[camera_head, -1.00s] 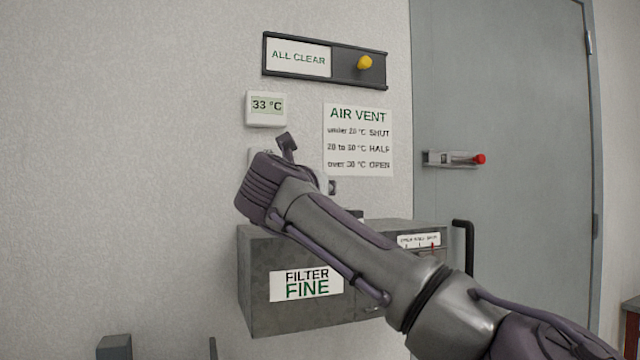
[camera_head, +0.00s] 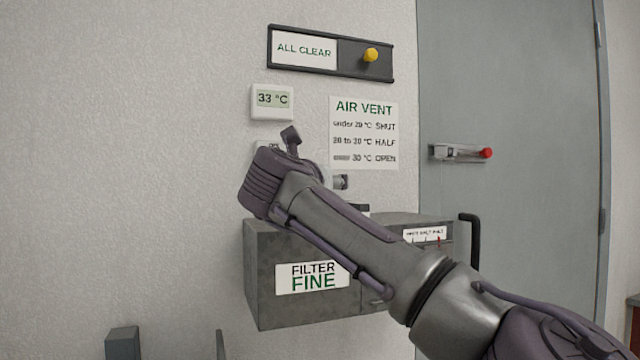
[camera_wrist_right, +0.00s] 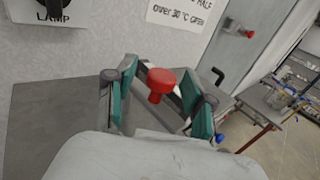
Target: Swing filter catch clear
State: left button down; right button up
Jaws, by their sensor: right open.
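The grey filter box (camera_head: 262,275) on the wall bears a label (camera_head: 312,277) reading FILTER FINE. My right arm crosses in front of it, and its gripper (camera_head: 290,143) is mostly hidden behind the wrist in the head view. In the right wrist view the right gripper (camera_wrist_right: 164,90) is open, with teal finger pads. A red knob (camera_wrist_right: 160,79) shows between the fingers, with a gap to each pad; I cannot tell whether it belongs to the filter catch. The arm hides part of the box top. My left gripper is not in view.
An ALL CLEAR panel (camera_head: 303,50) with a yellow knob, a 33 °C display (camera_head: 272,99) and an AIR VENT notice (camera_head: 364,133) are on the wall above. A black handle (camera_head: 474,245) stands at the right. A grey door (camera_head: 520,90) has a red-tipped latch (camera_head: 460,152).

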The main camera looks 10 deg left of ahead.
jog(key=s+a, duration=0.1)
jog(key=s, duration=1)
jog(key=shift+s+a, duration=0.35)
jog(key=shift+s, duration=0.05)
